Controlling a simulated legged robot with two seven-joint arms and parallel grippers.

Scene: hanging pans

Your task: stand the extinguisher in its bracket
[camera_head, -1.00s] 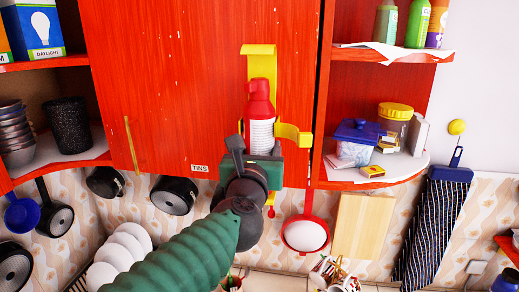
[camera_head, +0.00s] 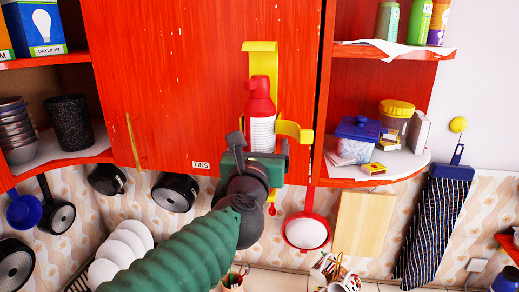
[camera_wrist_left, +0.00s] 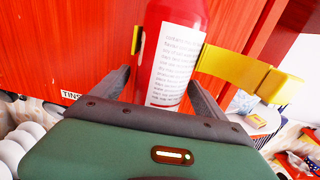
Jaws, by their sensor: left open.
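The red extinguisher (camera_head: 261,101) with a white label stands upright against the yellow bracket (camera_head: 263,62) on the red cupboard door. The bracket's side arm (camera_head: 294,131) reaches out to the right of the extinguisher. In the left wrist view the extinguisher (camera_wrist_left: 153,50) rises between the fingers, and the yellow arm (camera_wrist_left: 240,72) extends right from beside it. My left gripper (camera_head: 261,146) is open, its fingers on either side of the extinguisher's lower part. The extinguisher's base is hidden behind the gripper. My right gripper does not show.
An open shelf at right holds a blue-lidded box (camera_head: 358,136) and a yellow-lidded jar (camera_head: 396,116). A red-rimmed strainer (camera_head: 306,231) and a cutting board (camera_head: 362,224) hang below. Pans (camera_head: 175,192) and white plates (camera_head: 128,240) are at lower left.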

